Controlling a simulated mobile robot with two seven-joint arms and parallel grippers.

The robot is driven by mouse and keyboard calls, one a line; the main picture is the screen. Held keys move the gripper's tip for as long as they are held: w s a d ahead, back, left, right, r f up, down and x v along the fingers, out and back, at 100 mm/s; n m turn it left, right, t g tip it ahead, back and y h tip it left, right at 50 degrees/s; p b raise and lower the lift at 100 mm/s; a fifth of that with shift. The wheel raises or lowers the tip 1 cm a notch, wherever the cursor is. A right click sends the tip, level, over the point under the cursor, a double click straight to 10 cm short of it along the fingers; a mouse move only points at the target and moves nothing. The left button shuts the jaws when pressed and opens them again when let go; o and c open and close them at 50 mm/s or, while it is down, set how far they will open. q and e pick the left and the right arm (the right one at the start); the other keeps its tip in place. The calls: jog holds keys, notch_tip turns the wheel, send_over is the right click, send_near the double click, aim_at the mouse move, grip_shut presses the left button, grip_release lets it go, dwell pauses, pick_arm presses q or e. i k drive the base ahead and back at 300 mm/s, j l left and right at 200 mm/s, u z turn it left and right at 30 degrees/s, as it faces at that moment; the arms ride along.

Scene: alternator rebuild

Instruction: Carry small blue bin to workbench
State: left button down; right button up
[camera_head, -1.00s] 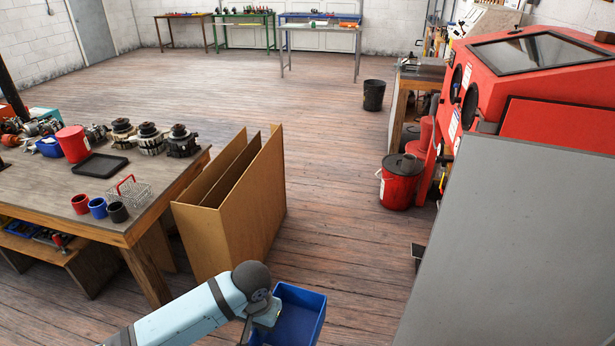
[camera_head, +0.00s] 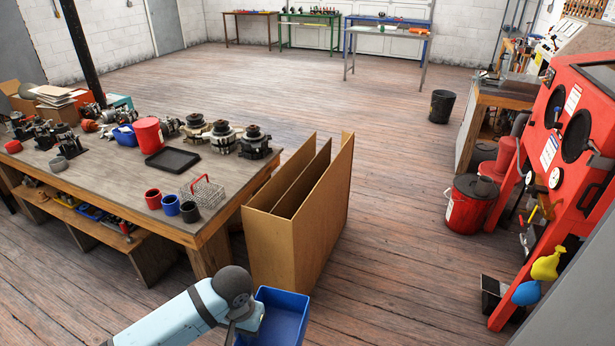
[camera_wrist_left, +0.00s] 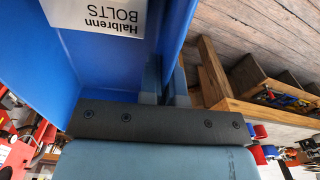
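The small blue bin (camera_head: 287,318) is at the bottom of the head view, held out in front of me above the floor. It looks empty where I can see inside; its lower part is cut off by the frame. My left gripper (camera_head: 250,320) is shut on the bin's left side wall. In the left wrist view the bin (camera_wrist_left: 95,65) fills the upper left and carries a white label reading "Halbrenn BOLTS". The wooden workbench (camera_head: 110,185) stands ahead to the left, apart from the bin. My right gripper is not in view.
The bench holds cups (camera_head: 171,204), a wire basket, a black tray (camera_head: 172,160) and alternator parts. A red cabinet (camera_head: 570,150) is right.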

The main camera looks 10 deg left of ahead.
aim_at(129, 181)
jog(key=i+j+u, duration=0.1)
jog(key=j+u, duration=0.2)
jog(key=u, duration=0.15)
jog(key=i+j+u, duration=0.15)
jog(key=u, duration=0.35)
jog(key=i+j+u, duration=0.25)
jog(key=u, duration=0.2)
jog(key=i+j+u, duration=0.15)
jog(key=u, duration=0.3)
jog(key=i+j+u, duration=0.25)
jog(key=i, duration=0.2)
jog(key=i+u, duration=0.25)
jog(key=i, duration=0.25)
jog(key=i+z, duration=0.45)
jog(key=i+j+z, duration=0.1)
jog(key=z, duration=0.3)
jog(key=i+j+z, duration=0.15)
jog(key=i+z, duration=0.15)
jog(key=z, duration=0.15)
jog(key=i+j+z, duration=0.25)
jog(key=z, duration=0.25)
jog(key=i+j+z, duration=0.15)
jog(key=z, duration=0.25)
jog(key=i+j+z, duration=0.15)
jog(key=j+z, duration=0.25)
jog(key=i+j+z, duration=0.1)
jog(key=j+z, duration=0.15)
jog(key=i+j+z, duration=0.1)
jog(key=j+z, duration=0.15)
jog(key=j, duration=0.1)
